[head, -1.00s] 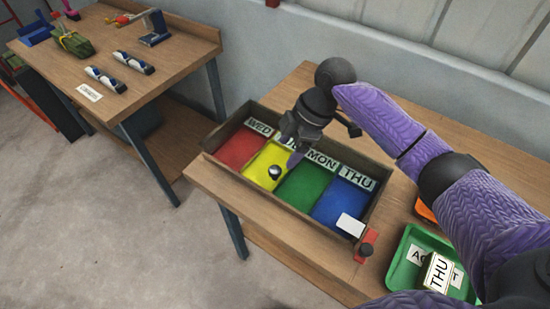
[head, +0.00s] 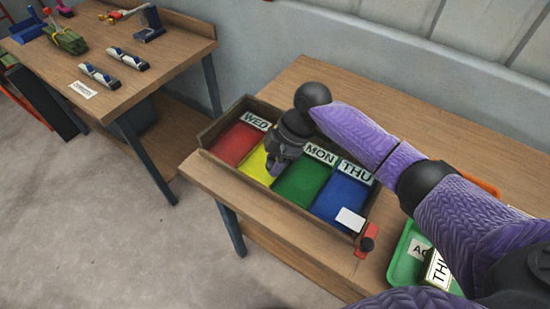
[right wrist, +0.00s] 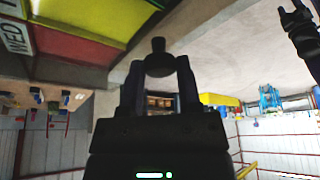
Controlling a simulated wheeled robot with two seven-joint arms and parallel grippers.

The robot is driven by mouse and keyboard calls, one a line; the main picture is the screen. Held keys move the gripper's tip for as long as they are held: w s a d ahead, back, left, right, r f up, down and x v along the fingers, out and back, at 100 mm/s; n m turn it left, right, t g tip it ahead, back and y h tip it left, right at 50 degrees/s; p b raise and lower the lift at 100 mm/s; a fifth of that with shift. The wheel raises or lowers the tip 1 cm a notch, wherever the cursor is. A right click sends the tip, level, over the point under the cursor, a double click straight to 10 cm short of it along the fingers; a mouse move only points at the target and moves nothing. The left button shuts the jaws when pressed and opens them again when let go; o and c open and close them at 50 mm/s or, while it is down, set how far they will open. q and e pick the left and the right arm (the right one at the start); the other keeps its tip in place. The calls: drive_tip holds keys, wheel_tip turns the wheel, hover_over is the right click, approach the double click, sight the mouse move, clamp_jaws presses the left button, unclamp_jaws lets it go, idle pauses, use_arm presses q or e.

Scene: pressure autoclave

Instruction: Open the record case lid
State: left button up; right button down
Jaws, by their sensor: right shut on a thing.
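The open-topped dark case (head: 222,118) sits on the right bench. It holds red (head: 236,143), yellow (head: 254,163), green (head: 302,182) and blue (head: 341,200) panels; WED, MON and THU labels are readable. My right gripper (head: 272,170) points down at the yellow panel and hides its middle and label. In the right wrist view its fingers are shut on a small round knob (right wrist: 158,52), just off the yellow surface (right wrist: 95,22). The yellow panel looks flat. A dark gripper (right wrist: 292,14), probably my left, shows at upper right there; its jaw state is unclear.
A white card (head: 350,219) lies on the case's right front corner, beside a red block with a dark knob (head: 367,240). A green tray (head: 408,262) holding a THU block (head: 438,270) stands right. The left bench (head: 175,66) holds several tools.

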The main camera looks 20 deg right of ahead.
use_arm(q)
drive_tip(key=shift+a, duration=0.25)
idle(0.7)
drive_tip(key=shift+d+r, duration=0.1)
drive_tip(key=shift+d, duration=0.05)
